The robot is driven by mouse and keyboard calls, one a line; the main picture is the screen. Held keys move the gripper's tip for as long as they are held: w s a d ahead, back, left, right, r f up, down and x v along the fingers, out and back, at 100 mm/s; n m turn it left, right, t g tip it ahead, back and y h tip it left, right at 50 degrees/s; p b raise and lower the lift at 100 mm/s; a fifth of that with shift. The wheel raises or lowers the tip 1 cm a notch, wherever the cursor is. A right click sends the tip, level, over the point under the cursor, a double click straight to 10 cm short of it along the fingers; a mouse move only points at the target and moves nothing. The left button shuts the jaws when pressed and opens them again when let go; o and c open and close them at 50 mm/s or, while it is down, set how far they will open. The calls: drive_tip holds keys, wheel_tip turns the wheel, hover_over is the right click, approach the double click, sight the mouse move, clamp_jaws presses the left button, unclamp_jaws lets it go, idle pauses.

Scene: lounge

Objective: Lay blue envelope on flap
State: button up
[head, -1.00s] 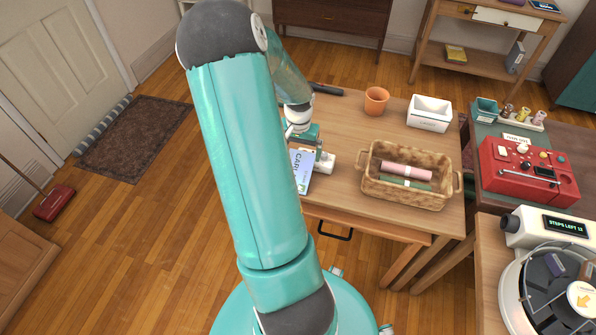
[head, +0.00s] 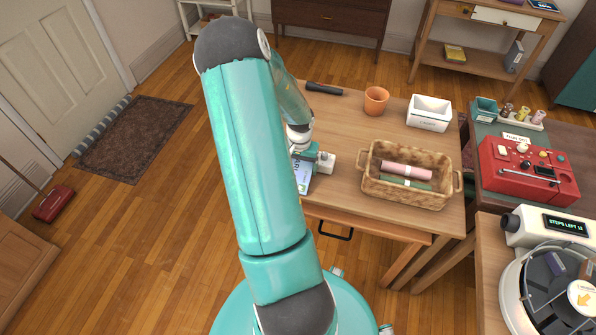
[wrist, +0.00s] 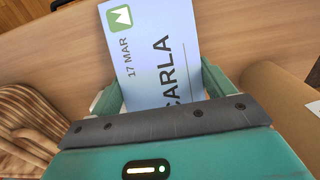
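A pale blue card-like envelope (head: 302,182) lies at the near left edge of the wooden table in the head view. In the wrist view the envelope (wrist: 150,50) shows a green logo, "17 MAR" and "CARLA". My gripper (wrist: 162,88) has its two teal fingers wide apart, one beside each long edge of the envelope. Whether the fingers touch those edges is unclear. The envelope's lower end is hidden behind my gripper. In the head view my gripper (head: 304,153) is over the envelope's far end. I cannot pick out a flap.
A small white block (head: 326,162) is right beside my gripper. A wicker basket (head: 410,198) with rolled cloths stands further right on the table (head: 345,125). An orange cup (head: 376,100), a white box (head: 429,113) and a dark rod (head: 325,89) are behind. A red machine (head: 525,170) stands right.

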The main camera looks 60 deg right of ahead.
drive_tip(key=c, duration=0.4)
drive_tip(key=shift+r, duration=0.1)
drive_tip(key=shift+c, duration=0.2)
drive_tip(key=shift+r, duration=0.55)
drive_tip(key=s+a+r, duration=0.2)
drive_tip(key=a+r, duration=0.9)
drive_tip(key=a, duration=0.3)
drive_tip(key=shift+r, duration=0.35)
